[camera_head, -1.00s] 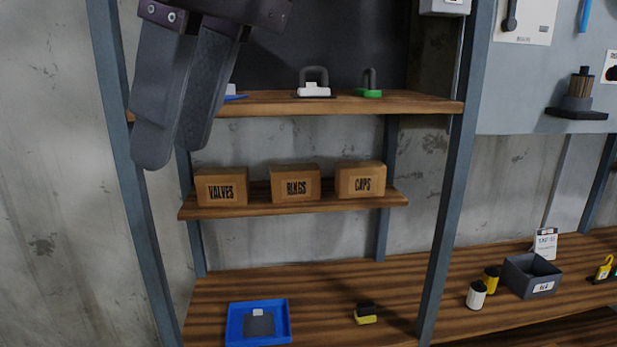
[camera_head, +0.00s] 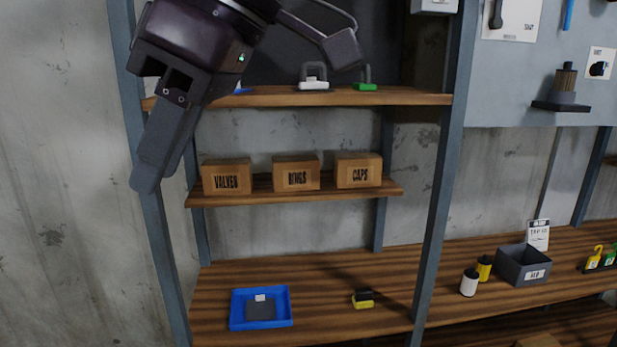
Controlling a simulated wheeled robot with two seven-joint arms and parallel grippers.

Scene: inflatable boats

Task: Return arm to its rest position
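My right gripper (camera_head: 160,150) hangs at the upper left, in front of the shelf's left post, with a long dark finger pointing down. It is seen nearly side-on, so the gap between its fingers cannot be made out. Nothing shows held at the visible fingertip. Its dark wrist housing (camera_head: 205,35) with a small green light covers the left end of the top shelf. A dark link with a blocky end (camera_head: 342,48) reaches right from the housing, in front of the top shelf's back. My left gripper is not in view.
The top shelf (camera_head: 320,97) holds a white-based and a green-based item with loop handles. Boxes marked VALVES (camera_head: 226,177), RINGS (camera_head: 296,173) and CAPS (camera_head: 358,170) stand below. A blue tray (camera_head: 261,322) and a yellow-black item (camera_head: 363,299) lie on the bench. A grey bin (camera_head: 523,265) stands right.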

